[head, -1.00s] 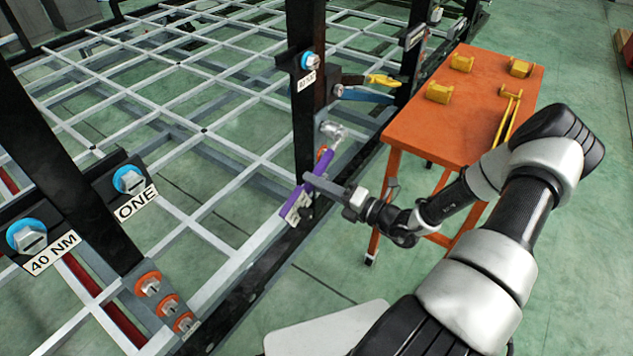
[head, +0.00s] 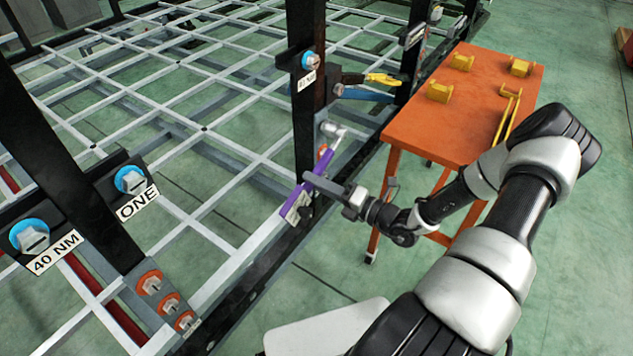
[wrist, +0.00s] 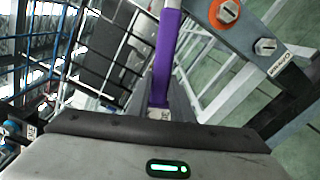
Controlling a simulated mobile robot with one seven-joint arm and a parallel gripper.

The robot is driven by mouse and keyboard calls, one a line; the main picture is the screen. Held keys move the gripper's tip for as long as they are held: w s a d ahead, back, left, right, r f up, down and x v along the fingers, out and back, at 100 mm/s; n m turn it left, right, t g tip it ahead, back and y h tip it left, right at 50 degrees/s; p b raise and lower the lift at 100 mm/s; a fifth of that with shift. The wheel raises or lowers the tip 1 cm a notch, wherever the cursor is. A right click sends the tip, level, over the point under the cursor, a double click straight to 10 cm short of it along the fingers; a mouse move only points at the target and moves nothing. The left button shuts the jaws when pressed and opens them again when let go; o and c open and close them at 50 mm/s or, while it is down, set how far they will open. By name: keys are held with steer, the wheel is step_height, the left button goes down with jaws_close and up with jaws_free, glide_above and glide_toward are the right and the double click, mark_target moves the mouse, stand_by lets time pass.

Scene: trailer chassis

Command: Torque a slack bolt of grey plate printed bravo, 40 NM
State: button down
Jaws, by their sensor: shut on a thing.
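My gripper (head: 318,184) is shut on the purple handle of a wrench (head: 322,164), beside the black post. The wrench slants up to a silver head (head: 335,130) at the grey plate (head: 321,121); I cannot tell whether it sits on a bolt. An orange-ringed bolt (head: 322,151) shows lower on this plate. In the wrist view the purple handle (wrist: 165,55) rises from my gripper, and the grey plate (wrist: 245,35) carries an orange-ringed bolt (wrist: 227,11) and a bolt without a visible ring (wrist: 265,46). A small label (wrist: 285,66) there is not readable.
An orange table (head: 440,120) with yellow parts stands right of the post. Plates labelled "40 NM" (head: 55,252) and "ONE" (head: 138,202) are at left, above several orange-ringed bolts (head: 150,283).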

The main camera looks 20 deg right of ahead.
steer(key=shift+x, duration=0.8)
stand_by(0.4)
steer(key=shift+r, duration=0.1)
steer(key=c, duration=2.3)
jaws_free()
jaws_close()
steer(key=shift+r, duration=0.1)
steer(key=shift+s+a+r+m+p, duration=0.15)
steer(key=shift+r+m+p, duration=0.3)
steer(key=shift+p, duration=0.4)
steer(key=shift+s+a+r+m+p, duration=0.15)
steer(key=shift+r+m+p, duration=0.2)
steer(key=shift+r+p, duration=0.35)
steer(key=shift+f, duration=0.1)
steer(key=shift+p, duration=0.35)
